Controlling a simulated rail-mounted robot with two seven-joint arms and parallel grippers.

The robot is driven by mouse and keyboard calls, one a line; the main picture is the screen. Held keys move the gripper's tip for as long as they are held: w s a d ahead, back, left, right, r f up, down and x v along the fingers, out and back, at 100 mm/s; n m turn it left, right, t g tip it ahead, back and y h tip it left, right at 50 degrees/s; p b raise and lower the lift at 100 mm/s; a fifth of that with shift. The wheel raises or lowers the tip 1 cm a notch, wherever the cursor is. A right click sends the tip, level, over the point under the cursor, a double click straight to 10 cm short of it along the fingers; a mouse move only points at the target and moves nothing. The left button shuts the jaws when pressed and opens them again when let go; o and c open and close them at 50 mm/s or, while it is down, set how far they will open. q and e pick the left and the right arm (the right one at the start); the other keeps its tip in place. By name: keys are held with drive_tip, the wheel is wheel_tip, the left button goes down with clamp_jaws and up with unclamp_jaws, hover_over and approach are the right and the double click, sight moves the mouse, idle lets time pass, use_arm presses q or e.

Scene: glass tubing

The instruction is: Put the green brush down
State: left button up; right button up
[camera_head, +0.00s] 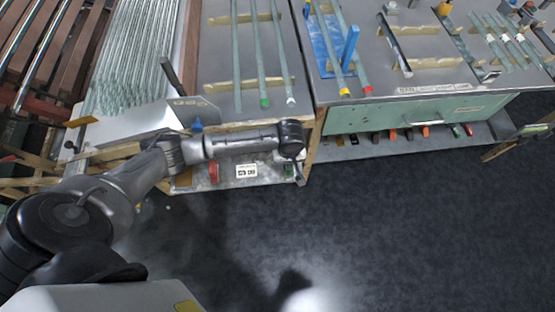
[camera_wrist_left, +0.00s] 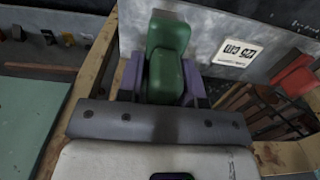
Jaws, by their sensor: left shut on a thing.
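The green brush (camera_wrist_left: 165,60) is between the two purple-grey fingers of my left gripper (camera_wrist_left: 163,82) in the left wrist view. The gripper is shut on it. In the head view a small bit of the green brush (camera_head: 288,169) shows beside my left gripper (camera_head: 299,174), at the right end of the low grey shelf (camera_head: 200,180) under the bench. I cannot tell whether the brush touches the shelf. My right gripper is in neither view.
A red object (camera_head: 213,172) and a printed label (camera_head: 246,171) are on the low shelf to the left. Glass tubes (camera_head: 262,60) lie on the bench above. A green drawer cabinet (camera_head: 420,114) stands to the right. The dark floor (camera_head: 420,220) in front is clear.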

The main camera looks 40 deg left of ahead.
use_arm(q)
drive_tip(key=a+f, duration=0.1)
drive_tip(key=a+f+b, duration=0.1)
drive_tip(key=a, duration=0.2)
drive_tip(key=shift+s+a+f+b, duration=0.1)
drive_tip(key=shift+a+f+b, duration=0.1)
drive_tip(key=shift+f+b, duration=1.4)
drive_tip(key=shift+f, duration=0.9)
drive_tip(key=shift+r, duration=0.1)
drive_tip(key=o, duration=1)
